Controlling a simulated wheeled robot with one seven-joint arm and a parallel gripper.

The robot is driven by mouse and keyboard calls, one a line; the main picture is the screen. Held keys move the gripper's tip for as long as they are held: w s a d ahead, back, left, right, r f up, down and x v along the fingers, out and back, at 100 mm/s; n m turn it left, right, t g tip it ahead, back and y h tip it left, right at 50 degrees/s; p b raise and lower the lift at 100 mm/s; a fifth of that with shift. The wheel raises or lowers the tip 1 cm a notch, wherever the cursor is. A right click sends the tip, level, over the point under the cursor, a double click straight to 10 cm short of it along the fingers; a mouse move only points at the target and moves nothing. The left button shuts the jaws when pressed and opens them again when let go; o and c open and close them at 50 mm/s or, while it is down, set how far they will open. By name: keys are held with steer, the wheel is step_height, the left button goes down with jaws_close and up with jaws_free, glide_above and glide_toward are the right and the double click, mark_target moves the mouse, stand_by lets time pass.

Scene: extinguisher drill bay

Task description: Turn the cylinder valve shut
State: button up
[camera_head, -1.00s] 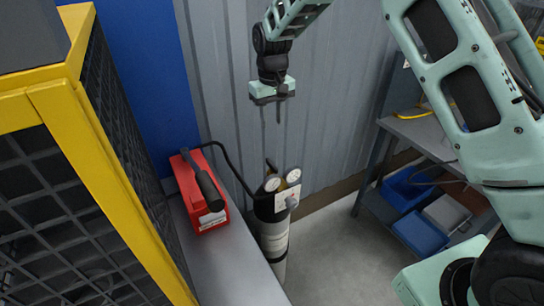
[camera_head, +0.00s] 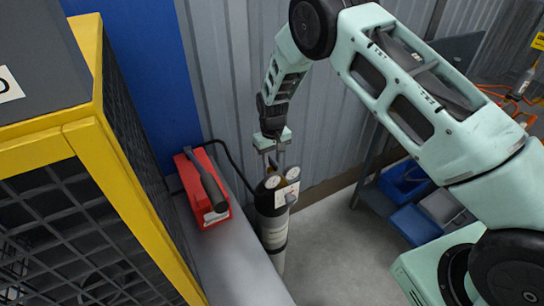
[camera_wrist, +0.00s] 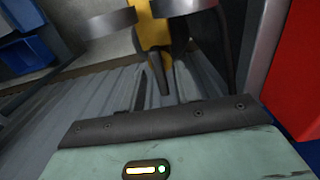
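The gas cylinder (camera_head: 273,222) stands upright, dark at the shoulder with a pale band, beside the grey bench. Two round white gauges and a pale label plate sit at its top. My gripper (camera_head: 275,166) points down just above and behind the gauges, its two fingers apart. A dark lever-like handle (camera_wrist: 158,74) projects from that body towards the palm. In the head view my gripper hides most of the valve; contact cannot be told.
A red box (camera_head: 203,190) with a black horn or handle lies on the grey bench (camera_head: 235,262). A black hose runs from it to the cylinder top. A yellow-framed mesh cage (camera_head: 130,180) stands left. Blue bins (camera_head: 414,224) sit on a shelf at right. Corrugated wall is close behind.

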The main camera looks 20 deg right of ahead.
jaws_close()
steer(key=shift+f+m+b, duration=0.1)
steer(key=shift+m+b, duration=1.1)
steer(key=shift+m, duration=0.2)
steer(key=m+b, duration=0.2)
steer(key=m, duration=0.1)
steer(key=shift+m, duration=0.3)
steer(key=m+b, duration=0.1)
steer(key=m, duration=1)
steer(key=shift+b, duration=0.3)
steer(key=shift+m, duration=0.4)
